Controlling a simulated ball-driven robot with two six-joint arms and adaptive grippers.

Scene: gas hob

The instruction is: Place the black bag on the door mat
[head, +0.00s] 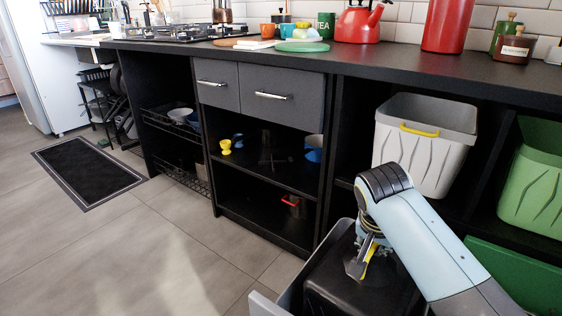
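The door mat (88,172) is a flat black rectangle with a grey border, lying on the tiled floor at the left of the head view. A black, boxy thing (335,290), which looks like the black bag, sits inside a grey open-topped container (291,291) at the bottom centre. My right gripper (360,268) points down at the top of this black thing, at or just above it. I cannot tell whether its fingers are closed on anything. My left gripper is not in view.
A black counter unit with open shelves (270,155) runs along the back. A white bin (424,145) and a green bin (535,180) stand on its right shelves. The floor (160,235) between the mat and the grey container is clear. A black chair stands behind the mat.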

